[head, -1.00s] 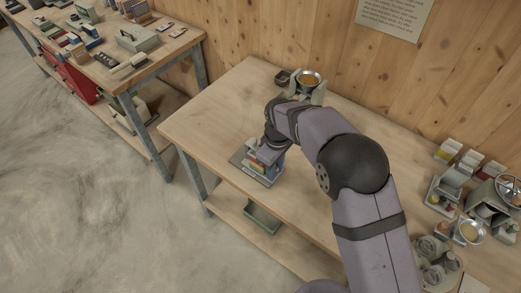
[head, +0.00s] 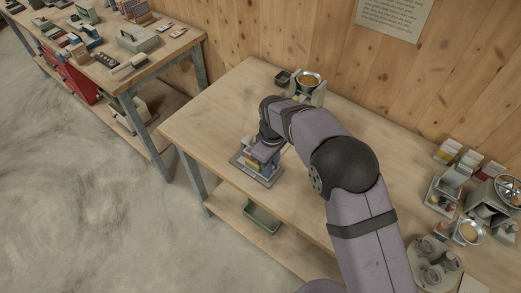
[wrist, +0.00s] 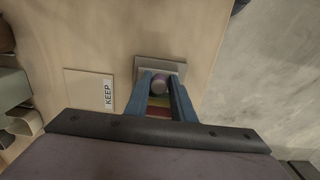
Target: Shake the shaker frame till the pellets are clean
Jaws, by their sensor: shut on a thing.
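My gripper (wrist: 160,82) reaches down near the bench's front edge, its two blue fingers closed around a narrow piece with a round grey knob (wrist: 159,84). Yellow and red bands show between the fingers in the wrist view. I take the held piece to be part of the shaker frame (head: 246,161), a grey base with coloured layers on it in the head view. My gripper and wrist hide much of it. A grey plate (wrist: 150,62) shows just beyond the fingertips. The pellets inside cannot be made out.
A square marked KEEP (wrist: 90,90) lies left of the fingers in the wrist view. A pan with orange contents (head: 309,79) stands at the back. Jars, cards and a wheeled machine (head: 508,190) crowd the bench's right side. The bench's left part (head: 215,115) is clear.

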